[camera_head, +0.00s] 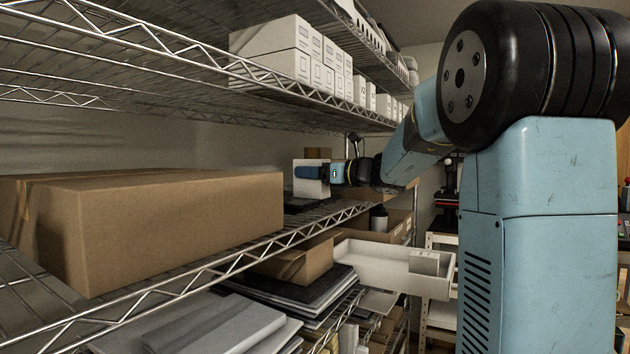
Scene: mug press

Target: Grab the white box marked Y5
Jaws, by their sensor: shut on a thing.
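A small white box (311,188) is at the middle shelf level, just right of the large cardboard box. My gripper (308,172) reaches in from the right and is shut on this white box, with a dark blue finger lying across its near face. The far finger is hidden behind the box. The marking on the box is too small to read, so I cannot tell whether it says Y5. The box looks upright and close above the shelf; I cannot tell whether it touches it.
A large cardboard box (160,225) fills the middle shelf on the left. Several white boxes (290,55) stand in rows on the upper shelf. Below, a white tray (380,258) holds another small white box (425,262). Dark flat items (300,290) lie on the lower shelf.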

